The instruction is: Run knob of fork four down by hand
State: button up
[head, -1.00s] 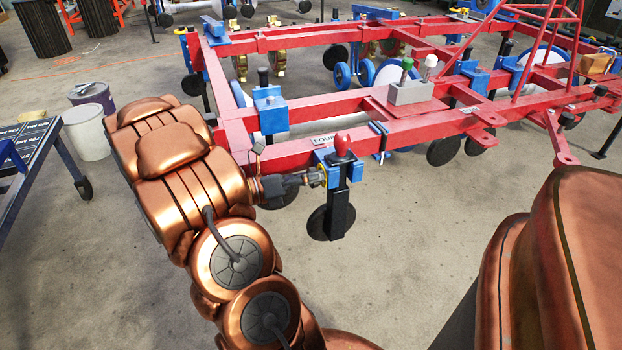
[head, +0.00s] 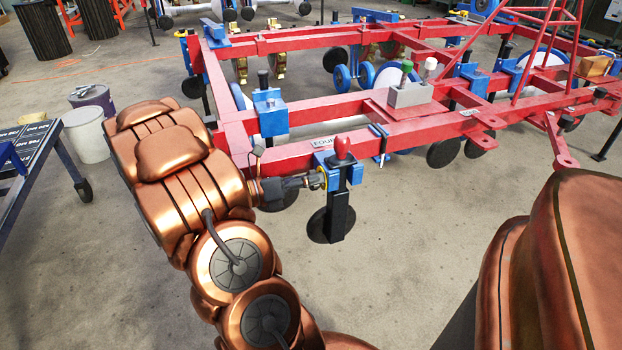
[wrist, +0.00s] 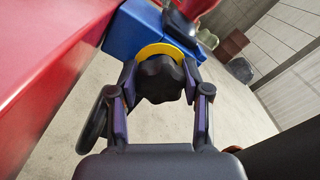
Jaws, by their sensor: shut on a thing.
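The knob (wrist: 160,78) of the fork is black and lobed, with a yellow ring (wrist: 160,49) behind it on a blue bracket (wrist: 132,30). My gripper (wrist: 159,88) has its two fingers on either side of the knob, shut on it. In the head view my gripper (head: 308,182) reaches from the left to the blue bracket on the front red beam, and the knob is mostly hidden by the fingers.
The red frame (head: 260,158) of the planter fills the middle, close beside my arm. A grey box with a green knob (head: 409,93) sits on it. The floor in front is clear.

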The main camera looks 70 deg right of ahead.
jog(key=shift+m, duration=0.3)
jog(key=shift+r+m+p, duration=0.1)
jog(key=shift+m+p, duration=0.5)
jog(key=shift+m, duration=0.3)
jog(key=m, duration=0.5)
jog(key=shift+s+m, duration=0.1)
jog(key=shift+m, duration=0.2)
jog(key=m, duration=0.4)
jog(key=shift+a+m+b, duration=0.1)
jog(key=shift+m+b, duration=0.2)
jog(key=shift+b, duration=0.05)
jog(key=shift+s+f+m+b, duration=0.15)
jog(key=shift+m+b, duration=0.7)
jog(key=shift+m, duration=1.35)
jog(key=o, duration=1.2)
jog(key=shift+c, duration=0.2)
jog(key=shift+a, duration=0.1)
